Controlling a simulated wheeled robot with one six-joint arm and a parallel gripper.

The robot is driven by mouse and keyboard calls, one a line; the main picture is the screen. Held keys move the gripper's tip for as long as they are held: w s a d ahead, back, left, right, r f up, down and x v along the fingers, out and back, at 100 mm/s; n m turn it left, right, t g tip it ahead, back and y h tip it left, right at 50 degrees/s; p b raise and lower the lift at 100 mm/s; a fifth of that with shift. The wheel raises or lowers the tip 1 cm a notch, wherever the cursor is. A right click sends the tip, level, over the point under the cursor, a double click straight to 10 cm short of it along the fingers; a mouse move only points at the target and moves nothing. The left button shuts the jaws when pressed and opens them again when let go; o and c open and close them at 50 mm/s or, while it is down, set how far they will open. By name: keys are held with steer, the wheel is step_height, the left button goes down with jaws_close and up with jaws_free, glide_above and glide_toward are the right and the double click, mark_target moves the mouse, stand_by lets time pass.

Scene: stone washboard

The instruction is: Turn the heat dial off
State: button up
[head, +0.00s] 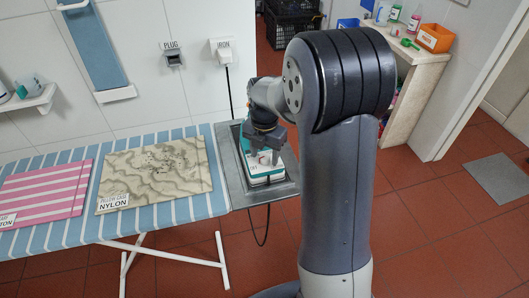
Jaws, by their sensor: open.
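A white and teal iron (263,178) rests on a grey metal tray (283,192) at the right end of the ironing board. My gripper (262,157) points down over the iron, close above or touching its top; I cannot tell which. Its fingers look apart, with nothing clearly held between them. The heat dial cannot be made out; my gripper and arm cover part of the iron's top. A black cord hangs from the iron side, below the tray.
The blue-striped ironing board (70,233) carries a marbled cloth (155,172) labelled NYLON and a pink striped cloth (45,195). Wall sockets labelled PLUG (173,60) and IRON (223,52) are behind. A shelf with an orange bin (435,38) stands at right.

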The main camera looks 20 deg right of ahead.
mark_target(265, 156)
steer(key=shift+r, duration=0.1)
step_height(265, 156, up, 11)
steer(key=shift+f, duration=0.2)
stand_by(0.4)
step_height(265, 156, down, 11)
steer(key=shift+r, duration=0.1)
stand_by(0.3)
stand_by(0.3)
